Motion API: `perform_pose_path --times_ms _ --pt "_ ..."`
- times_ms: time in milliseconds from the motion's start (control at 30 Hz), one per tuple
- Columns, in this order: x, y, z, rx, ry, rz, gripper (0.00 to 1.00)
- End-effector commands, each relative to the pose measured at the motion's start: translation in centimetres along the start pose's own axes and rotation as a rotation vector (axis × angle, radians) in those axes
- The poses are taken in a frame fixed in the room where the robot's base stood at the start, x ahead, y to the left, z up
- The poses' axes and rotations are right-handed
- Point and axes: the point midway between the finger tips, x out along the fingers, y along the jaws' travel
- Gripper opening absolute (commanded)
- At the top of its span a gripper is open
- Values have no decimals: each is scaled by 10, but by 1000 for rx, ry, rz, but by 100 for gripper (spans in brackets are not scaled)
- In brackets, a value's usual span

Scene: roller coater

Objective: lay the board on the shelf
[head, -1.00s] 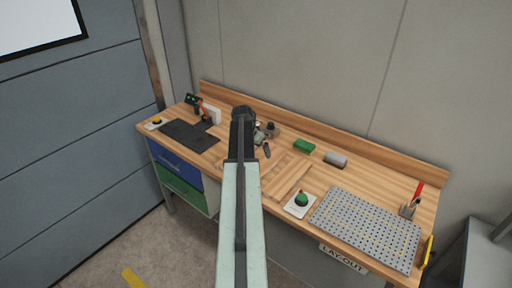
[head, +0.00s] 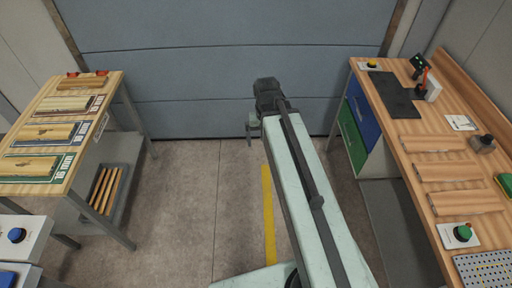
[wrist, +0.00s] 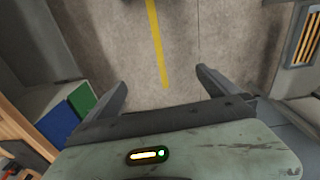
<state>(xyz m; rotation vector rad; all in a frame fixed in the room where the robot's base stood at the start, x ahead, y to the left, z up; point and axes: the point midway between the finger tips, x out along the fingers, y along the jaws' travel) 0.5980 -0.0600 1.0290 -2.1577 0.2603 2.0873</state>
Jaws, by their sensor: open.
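My gripper (head: 252,130) is out over the open floor between two benches. In the wrist view its two fingers (wrist: 162,80) are spread apart with only floor between them. Several flat wooden boards (head: 447,172) lie in a row on the right bench; which of them the task means I cannot tell. A grey lower shelf (head: 122,165) sits under the left table and holds several narrow wooden strips (head: 103,188). The shelf also shows at the top right of the wrist view (wrist: 287,62).
The left table (head: 85,150) carries several wooden pieces on labelled mats. The right bench (head: 405,140) holds a black mat, a green button box (head: 462,233) and a perforated plate. Blue and green drawers (head: 352,140) are under it. The floor with a yellow stripe (head: 268,215) is clear.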

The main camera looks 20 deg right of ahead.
Motion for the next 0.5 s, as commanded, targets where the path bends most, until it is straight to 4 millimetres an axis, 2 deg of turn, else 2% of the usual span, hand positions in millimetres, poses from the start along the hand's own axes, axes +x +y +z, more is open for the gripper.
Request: perform_pose_path --times_ms 33,100,233,500 --pt "-1 -30 18 -81 -12 -11 100" --pt "-2 -50 30 -162 -24 -22 100" --pt "-3 -55 37 -218 -35 -30 100" --pt "-3 -56 36 -211 -34 -30 100"
